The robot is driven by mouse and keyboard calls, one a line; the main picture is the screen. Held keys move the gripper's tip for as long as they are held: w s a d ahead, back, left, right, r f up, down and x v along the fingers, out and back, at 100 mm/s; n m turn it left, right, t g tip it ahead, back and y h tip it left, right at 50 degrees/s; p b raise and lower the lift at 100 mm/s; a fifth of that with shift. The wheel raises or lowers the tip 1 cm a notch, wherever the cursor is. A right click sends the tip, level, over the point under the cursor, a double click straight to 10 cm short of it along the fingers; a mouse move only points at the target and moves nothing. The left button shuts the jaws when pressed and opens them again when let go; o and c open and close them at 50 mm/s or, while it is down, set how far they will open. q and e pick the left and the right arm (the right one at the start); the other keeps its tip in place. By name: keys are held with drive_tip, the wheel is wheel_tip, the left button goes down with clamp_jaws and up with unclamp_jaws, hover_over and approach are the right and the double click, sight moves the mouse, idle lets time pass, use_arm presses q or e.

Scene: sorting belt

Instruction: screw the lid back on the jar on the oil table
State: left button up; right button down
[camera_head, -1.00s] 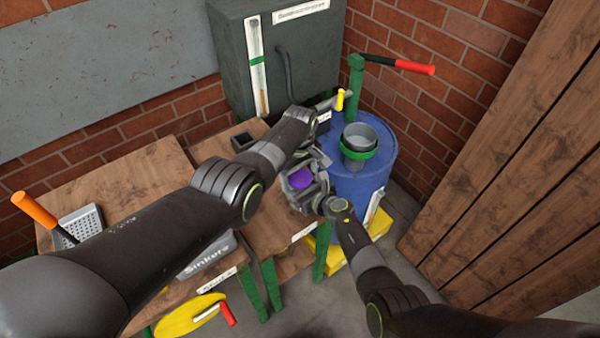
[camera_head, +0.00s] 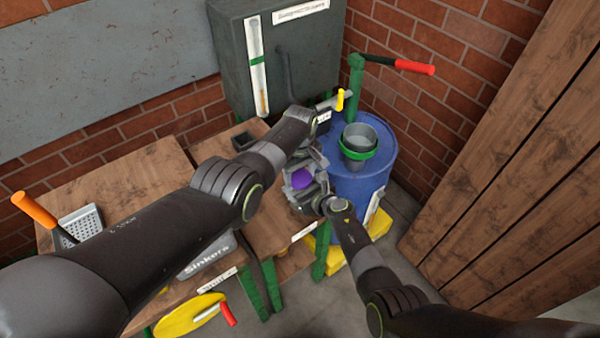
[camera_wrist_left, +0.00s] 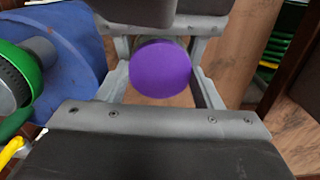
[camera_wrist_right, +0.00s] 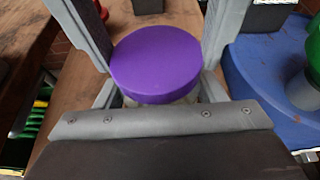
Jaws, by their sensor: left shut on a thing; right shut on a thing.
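The purple lid (camera_head: 302,178) is between my two grippers, over the near edge of the oil table. It also shows in the left wrist view (camera_wrist_left: 160,68) and the right wrist view (camera_wrist_right: 155,63). My left gripper (camera_head: 303,172) appears shut on the lid, its fingers flanking it. My right gripper (camera_head: 312,198) comes in lower and appears shut on the jar. Only a pale bit of the jar (camera_wrist_right: 188,97) shows under the lid; the rest is hidden. The lid sits on or right above the jar; I cannot tell whether there is a gap.
A blue drum (camera_head: 370,185) with a grey cup in a green ring (camera_head: 358,145) stands close on the right. The wooden table (camera_head: 130,185) carries a grater (camera_head: 80,224). A grey "Sinkers" box (camera_head: 208,257) is below my left arm. A dark tank (camera_head: 285,60) stands behind.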

use_arm(q)
drive_tip(key=m, duration=0.4)
drive_tip(key=shift+m, duration=0.3)
drive_tip(key=m, duration=0.4)
drive_tip(key=shift+m, duration=0.4)
drive_tip(key=o, duration=1.1)
drive_tip(key=shift+d, duration=0.1)
drive_tip(key=shift+s+d, duration=0.1)
